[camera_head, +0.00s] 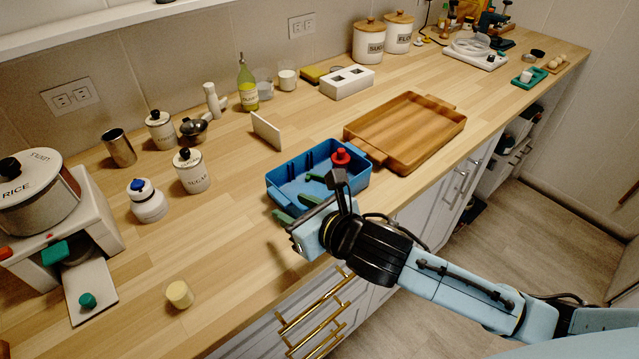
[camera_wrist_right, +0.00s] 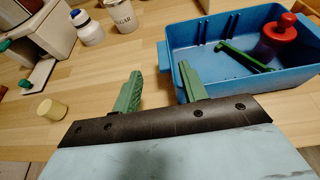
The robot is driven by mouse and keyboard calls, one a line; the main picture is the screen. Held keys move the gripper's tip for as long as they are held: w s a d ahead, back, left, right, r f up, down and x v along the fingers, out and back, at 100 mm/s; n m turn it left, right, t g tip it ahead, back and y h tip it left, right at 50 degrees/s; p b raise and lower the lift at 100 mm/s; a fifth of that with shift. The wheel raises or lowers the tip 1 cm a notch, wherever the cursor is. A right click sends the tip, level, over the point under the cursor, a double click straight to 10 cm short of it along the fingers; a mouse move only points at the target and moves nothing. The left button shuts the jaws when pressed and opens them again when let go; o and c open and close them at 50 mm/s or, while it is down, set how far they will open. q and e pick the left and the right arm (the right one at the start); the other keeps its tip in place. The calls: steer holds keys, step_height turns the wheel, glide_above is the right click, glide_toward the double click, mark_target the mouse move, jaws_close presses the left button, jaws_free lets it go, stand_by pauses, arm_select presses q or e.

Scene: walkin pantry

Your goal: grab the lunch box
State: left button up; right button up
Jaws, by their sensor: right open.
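The lunch box appears to be the open blue box (camera_head: 322,172) on the wooden counter near its front edge. A red bottle (camera_head: 341,156) stands in its right end, and a green item (camera_wrist_right: 245,60) lies inside. The box also fills the upper right of the right wrist view (camera_wrist_right: 212,91). My right gripper (camera_head: 286,207) is open, with green fingers at the left end of the box. In the right wrist view (camera_wrist_right: 162,82) one finger overlaps the box's near left corner and the other is over bare counter, with nothing between them. I cannot tell whether it touches. My left gripper is out of view.
A wooden tray (camera_head: 408,128) sits right behind the box, and a white panel (camera_head: 266,131) stands behind its left side.

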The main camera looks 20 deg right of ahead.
mark_target(278, 195)
steer(key=x, duration=0.5)
steer(key=shift+w+d+r+b, duration=0.25)
steer(key=shift+w+r+b, duration=0.05)
steer(key=shift+b, duration=0.1)
steer(key=shift+c, duration=0.3)
jaws_close()
